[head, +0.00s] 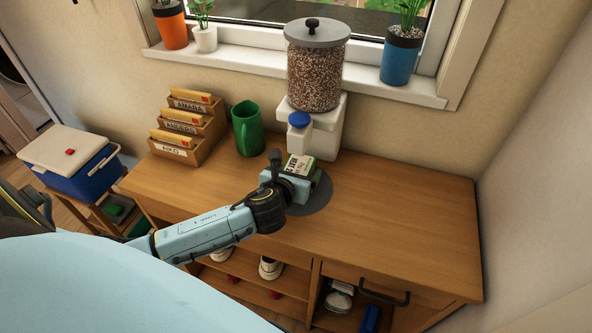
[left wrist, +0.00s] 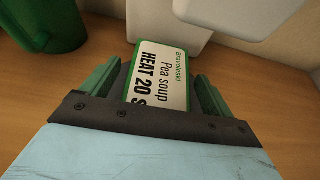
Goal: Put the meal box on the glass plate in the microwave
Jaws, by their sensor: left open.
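My left gripper (head: 294,179) is at the box. In the left wrist view its two green fingers (left wrist: 156,88) are open, one on each side of the box, with a gap visible at least on the right. The gripper hides the box's lower part. No microwave or glass plate is in view. My right gripper is not in view.
A green mug (head: 247,130) and a letter rack (head: 185,140) stand to the left. The cabinet top (head: 400,220) is clear on the right. A blue cooler (head: 85,180) is at far left.

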